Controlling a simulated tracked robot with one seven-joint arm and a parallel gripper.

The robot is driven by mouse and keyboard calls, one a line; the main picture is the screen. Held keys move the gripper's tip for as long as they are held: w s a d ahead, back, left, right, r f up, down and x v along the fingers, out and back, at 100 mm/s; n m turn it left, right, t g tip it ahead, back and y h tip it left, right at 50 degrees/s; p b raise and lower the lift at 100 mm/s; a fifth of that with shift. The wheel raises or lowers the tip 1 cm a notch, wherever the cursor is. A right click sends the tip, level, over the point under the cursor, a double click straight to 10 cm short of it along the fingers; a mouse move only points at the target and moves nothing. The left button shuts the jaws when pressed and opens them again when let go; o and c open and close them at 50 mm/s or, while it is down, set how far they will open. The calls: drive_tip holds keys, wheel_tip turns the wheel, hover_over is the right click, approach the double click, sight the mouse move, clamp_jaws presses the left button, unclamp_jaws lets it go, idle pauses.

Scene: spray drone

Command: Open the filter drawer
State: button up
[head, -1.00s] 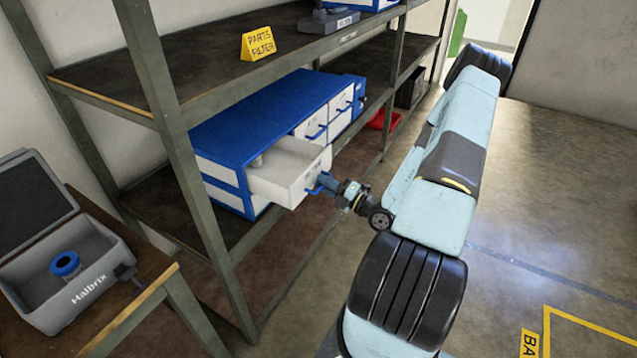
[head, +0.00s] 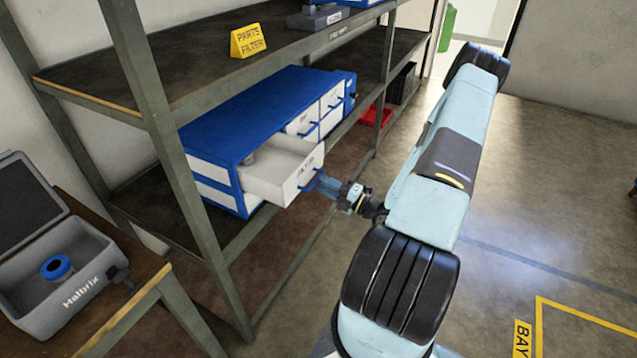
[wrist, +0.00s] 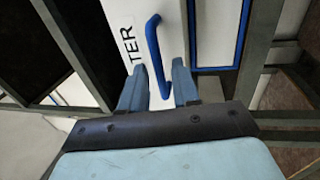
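The filter drawer (head: 282,178) stands pulled out of the blue and white cabinet (head: 255,112) on the middle shelf. A grey cylindrical item (head: 249,157) shows partly inside it. Its front carries a label, which reads "TER" in the wrist view, and a blue handle (head: 309,181). My gripper (head: 328,187) is just in front of the handle. In the wrist view my gripper (wrist: 158,82) has its two fingers apart. The blue handle (wrist: 153,50) lies ahead of them, its lower end near the gap between the fingertips. The fingers are not closed on it.
A yellow "PARTS FILTER" sign (head: 248,41) stands on the upper shelf. Shelf posts (head: 160,130) rise left of the drawer. An open grey case (head: 75,285) with a blue-topped part sits on a bench at left. The floor at right is clear.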

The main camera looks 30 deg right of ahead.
drive_tip(key=v, duration=1)
drive_tip(key=shift+s, duration=0.15)
drive_tip(key=shift+d+f, duration=0.1)
drive_tip(key=shift+d, duration=0.05)
drive_tip(key=s+a+r+n+g, duration=0.1)
drive_tip(key=a+r+n+g, duration=0.7)
drive_tip(key=r+n, duration=0.4)
drive_tip(key=s+a+r+n+g, duration=0.1)
drive_tip(key=a+r+n+g, duration=0.4)
drive_tip(key=r+n+g, duration=0.65)
drive_tip(key=s+a+r+n+t+h, duration=0.2)
drive_tip(key=s+r+n+t+h, duration=0.2)
drive_tip(key=r+n, duration=0.5)
drive_tip(key=s+a+r+n+t+h, duration=0.2)
drive_tip(key=s+r+n+t+h, duration=0.2)
drive_tip(key=s+r+n+h, duration=0.3)
wheel_tip(320, 180, up, 3)
drive_tip(key=n, duration=0.7)
drive_tip(key=shift+s+a+t+h, duration=0.3)
drive_tip(key=shift+s+t+h, duration=0.05)
drive_tip(key=shift+h, duration=0.05)
